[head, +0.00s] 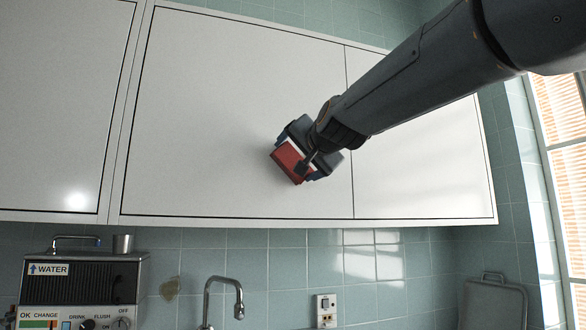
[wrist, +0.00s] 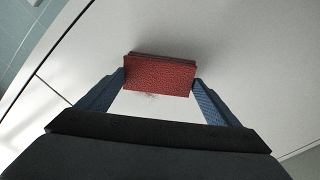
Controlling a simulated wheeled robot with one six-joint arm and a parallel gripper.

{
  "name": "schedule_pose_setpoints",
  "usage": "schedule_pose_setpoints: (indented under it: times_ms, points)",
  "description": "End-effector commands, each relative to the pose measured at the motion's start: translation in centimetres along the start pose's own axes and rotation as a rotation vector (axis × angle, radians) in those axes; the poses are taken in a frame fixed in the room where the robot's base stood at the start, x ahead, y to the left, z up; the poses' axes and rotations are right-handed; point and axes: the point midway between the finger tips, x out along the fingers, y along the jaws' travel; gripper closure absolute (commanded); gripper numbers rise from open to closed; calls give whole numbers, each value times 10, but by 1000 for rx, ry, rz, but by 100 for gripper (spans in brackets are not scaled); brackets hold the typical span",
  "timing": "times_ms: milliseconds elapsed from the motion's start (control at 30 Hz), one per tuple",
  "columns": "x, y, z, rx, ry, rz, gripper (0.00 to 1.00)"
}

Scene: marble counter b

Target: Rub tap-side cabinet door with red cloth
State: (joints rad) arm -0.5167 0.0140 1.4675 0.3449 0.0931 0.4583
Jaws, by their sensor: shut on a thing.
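The red cloth (head: 289,161) is a folded, block-like pad, and it also shows in the wrist view (wrist: 160,75). My gripper (head: 297,157) is shut on it, with a blue finger on each side of it in the wrist view (wrist: 160,82). The pad is at the white cabinet door (head: 225,100) above the tap (head: 224,282), in the door's lower right part. It appears to be against the door face, but contact is hard to tell.
Other white doors flank it on the left (head: 60,100) and right (head: 425,160). Below are a water machine (head: 80,285) with a metal cup (head: 123,243) on top, a wall socket (head: 326,310) and grey boards (head: 494,303). A window (head: 565,150) is at the right.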

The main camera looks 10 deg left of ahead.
Motion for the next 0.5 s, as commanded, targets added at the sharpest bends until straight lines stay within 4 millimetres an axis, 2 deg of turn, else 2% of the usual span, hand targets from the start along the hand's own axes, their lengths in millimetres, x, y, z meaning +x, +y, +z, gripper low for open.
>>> schedule_pose_setpoints:
  times_ms: [500]
  points:
    - [1, 14, -10, 1, 2, 0, 33]
